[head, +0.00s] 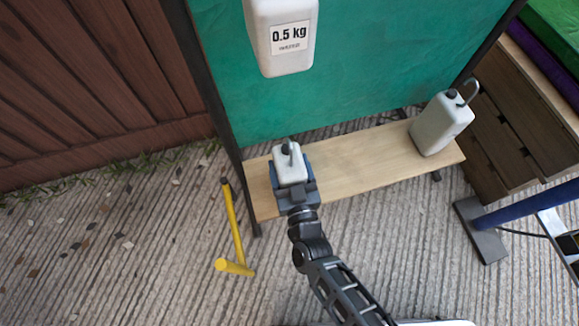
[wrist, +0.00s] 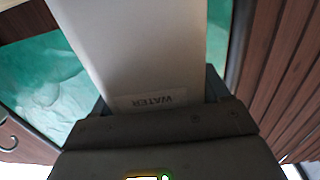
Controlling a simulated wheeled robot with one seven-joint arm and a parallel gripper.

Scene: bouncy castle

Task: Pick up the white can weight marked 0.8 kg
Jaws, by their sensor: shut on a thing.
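A white can with a hook on top (head: 288,159) is between the fingers of my gripper (head: 291,174), over the left end of the wooden shelf (head: 350,159). My gripper is shut on this can. The can fills the middle of the wrist view (wrist: 140,45), with an upside-down "WATER" on its label; its weight mark is not visible. I cannot tell whether it rests on the shelf or is just above it. Another white can (head: 437,125) stands at the shelf's right end, its mark not visible. A white can marked 0.5 kg (head: 283,50) hangs in front of the green board.
The green board (head: 350,80) in a dark frame stands behind the shelf. A yellow hammer-shaped stand (head: 234,225) is on the ground to the left. A wooden drawer unit (head: 505,120) and a blue post with a grey foot (head: 482,230) are at right.

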